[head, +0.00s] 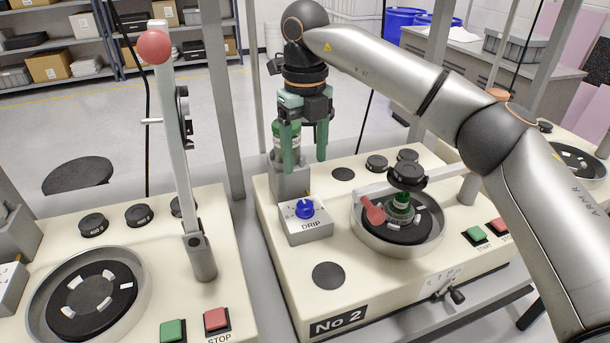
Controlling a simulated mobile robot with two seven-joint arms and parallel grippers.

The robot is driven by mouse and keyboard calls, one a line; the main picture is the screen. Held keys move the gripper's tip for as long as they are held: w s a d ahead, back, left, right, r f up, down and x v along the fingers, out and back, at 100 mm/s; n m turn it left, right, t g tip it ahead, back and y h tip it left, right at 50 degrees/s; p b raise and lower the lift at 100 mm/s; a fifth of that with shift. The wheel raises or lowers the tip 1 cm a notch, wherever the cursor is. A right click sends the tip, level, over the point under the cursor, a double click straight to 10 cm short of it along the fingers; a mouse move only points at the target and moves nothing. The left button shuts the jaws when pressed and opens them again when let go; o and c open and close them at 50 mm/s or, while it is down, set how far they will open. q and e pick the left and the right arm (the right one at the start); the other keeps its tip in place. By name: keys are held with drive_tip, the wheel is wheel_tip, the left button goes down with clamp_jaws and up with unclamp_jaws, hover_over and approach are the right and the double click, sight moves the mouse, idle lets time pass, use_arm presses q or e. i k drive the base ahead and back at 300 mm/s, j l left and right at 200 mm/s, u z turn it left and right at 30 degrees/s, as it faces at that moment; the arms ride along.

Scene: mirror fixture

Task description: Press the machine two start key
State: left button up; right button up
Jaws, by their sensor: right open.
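The machine labelled No 2 (300,292) stands in the centre right of the head view. Its green start key (476,234), marked START, is on the right of its front edge, beside a red stop key (499,225). My right gripper (306,160) points down over the back left of this machine, with its two green fingers apart. It is well to the left of and behind the start key, near a green and white bottle (287,140). Whether the fingers touch the bottle cannot be told. My left gripper is not in view.
A drip box with a blue knob (304,208) sits below my right gripper. A round bowl (368,242) with a red-knobbed lever is at the centre. Another machine (215,280) with a tall red-ball lever (154,46) stands on the left. My right arm spans the right side.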

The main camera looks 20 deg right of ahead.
sight(475, 234)
drive_tip(key=k, duration=1)
